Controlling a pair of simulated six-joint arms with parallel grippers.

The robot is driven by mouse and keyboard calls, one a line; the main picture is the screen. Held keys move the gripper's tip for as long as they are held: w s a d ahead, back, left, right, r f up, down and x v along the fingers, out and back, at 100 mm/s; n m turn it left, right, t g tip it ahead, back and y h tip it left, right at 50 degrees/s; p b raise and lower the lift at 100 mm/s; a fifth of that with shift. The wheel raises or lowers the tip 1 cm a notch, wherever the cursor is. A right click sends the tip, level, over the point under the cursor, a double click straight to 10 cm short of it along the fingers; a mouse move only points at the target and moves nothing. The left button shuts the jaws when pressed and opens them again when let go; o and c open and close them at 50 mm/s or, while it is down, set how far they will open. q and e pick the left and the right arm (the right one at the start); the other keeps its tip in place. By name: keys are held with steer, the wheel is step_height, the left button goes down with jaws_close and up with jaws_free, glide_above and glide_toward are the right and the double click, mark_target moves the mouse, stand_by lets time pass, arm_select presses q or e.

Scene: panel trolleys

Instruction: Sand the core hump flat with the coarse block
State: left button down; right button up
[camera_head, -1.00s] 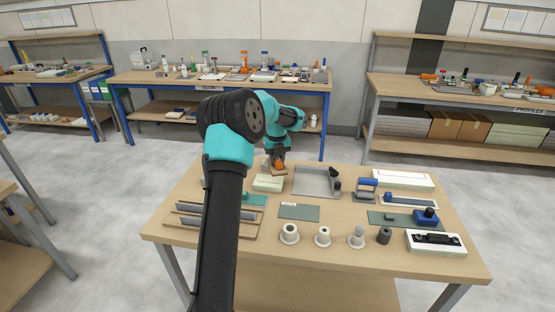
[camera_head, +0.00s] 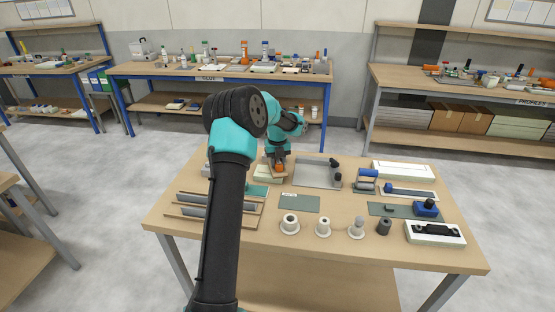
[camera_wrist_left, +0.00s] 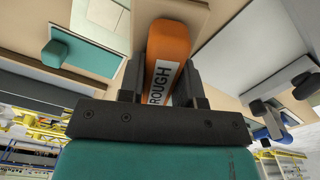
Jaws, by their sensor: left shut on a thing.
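My left gripper (camera_head: 279,169) is shut on the orange coarse block, whose label reads ROUGH in the left wrist view (camera_wrist_left: 167,58). In the head view the orange block (camera_head: 280,165) is low over the right part of a pale cream panel (camera_head: 262,174) at the back left of the table. I cannot tell whether the block touches it. The core hump cannot be made out; the arm and block hide part of this area. My right gripper is not in view.
A grey tray (camera_head: 315,174) stands close to the right of the block. A green mat (camera_head: 299,203), several round pieces and a blue-handled tool (camera_head: 367,179) lie nearby. A rack with grey bars (camera_head: 190,208) is at left. The table's front strip is clear.

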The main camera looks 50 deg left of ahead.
arm_select(q)
steer(key=shift+f, duration=0.5)
stand_by(0.3)
steer(key=shift+s+a+r, duration=0.15)
steer(key=shift+s+a, duration=0.95)
steer(key=shift+a, duration=0.3)
steer(key=shift+s+a+r, duration=0.1)
steer(key=shift+s+a, duration=1)
steer(key=shift+a, duration=0.25)
steer(key=shift+w+d+f, duration=0.1)
steer(key=shift+w+d, duration=1)
steer(key=shift+d, duration=0.3)
steer(key=shift+w+d+f, duration=0.1)
steer(key=shift+w+d, duration=1)
steer(key=shift+d, duration=0.3)
steer(key=shift+r, duration=0.1)
steer(key=shift+r, duration=2.45)
